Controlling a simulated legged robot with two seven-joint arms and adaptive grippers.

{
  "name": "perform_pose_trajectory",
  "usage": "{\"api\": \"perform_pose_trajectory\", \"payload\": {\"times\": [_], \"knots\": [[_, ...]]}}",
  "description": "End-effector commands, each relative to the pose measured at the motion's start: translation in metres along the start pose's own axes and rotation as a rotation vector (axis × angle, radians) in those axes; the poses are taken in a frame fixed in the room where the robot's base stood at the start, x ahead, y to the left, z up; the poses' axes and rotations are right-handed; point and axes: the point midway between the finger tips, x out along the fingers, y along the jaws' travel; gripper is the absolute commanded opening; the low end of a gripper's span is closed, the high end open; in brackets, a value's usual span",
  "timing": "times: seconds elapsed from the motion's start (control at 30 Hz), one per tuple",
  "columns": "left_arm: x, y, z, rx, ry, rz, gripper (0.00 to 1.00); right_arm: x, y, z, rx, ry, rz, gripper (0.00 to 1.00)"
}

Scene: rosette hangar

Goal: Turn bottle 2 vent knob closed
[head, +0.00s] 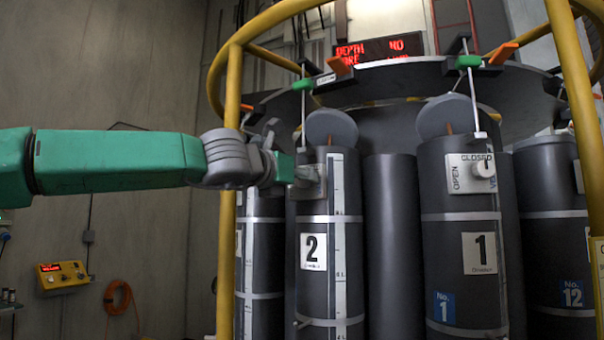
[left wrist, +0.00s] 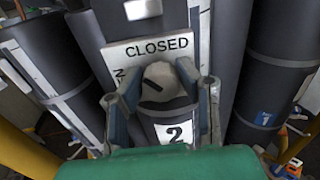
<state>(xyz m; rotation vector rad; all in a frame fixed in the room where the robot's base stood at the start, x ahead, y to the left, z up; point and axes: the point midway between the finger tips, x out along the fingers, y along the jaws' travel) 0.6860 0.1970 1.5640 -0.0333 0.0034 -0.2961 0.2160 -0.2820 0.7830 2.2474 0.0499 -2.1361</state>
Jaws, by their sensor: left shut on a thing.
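Bottle 2 (head: 313,285) is a dark grey cylinder with a white "2" label, standing left of bottle 1 (head: 455,215). Its vent plate (head: 321,180) is near the top, largely covered by my gripper in the head view. In the left wrist view the pale round vent knob (left wrist: 161,80) sits below the word CLOSED, with part of OPEN showing at the left. A short dark mark on the knob points left and slightly up. My left gripper (head: 300,172) reaches in from the left, its fingers (left wrist: 157,76) on both sides of the knob, shut on it.
A yellow rail frame (head: 231,90) stands just behind my left wrist. Bottle 1 has a similar knob (head: 484,169) to the right. A dark ring (head: 400,78) with green and orange clips is overhead.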

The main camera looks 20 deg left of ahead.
Motion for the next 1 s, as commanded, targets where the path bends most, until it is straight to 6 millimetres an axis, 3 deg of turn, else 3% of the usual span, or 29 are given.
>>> {"api": "perform_pose_trajectory", "payload": {"times": [0.5,1.0], "knots": [[0.002,-0.002,-0.007,0.469,0.013,-0.003,0.00,-0.024,0.000,-0.001,0.000,0.000,0.000,0.40],[0.002,-0.002,-0.010,0.703,0.014,-0.005,0.00,-0.032,0.000,-0.002,0.000,0.000,0.000,0.40]]}}
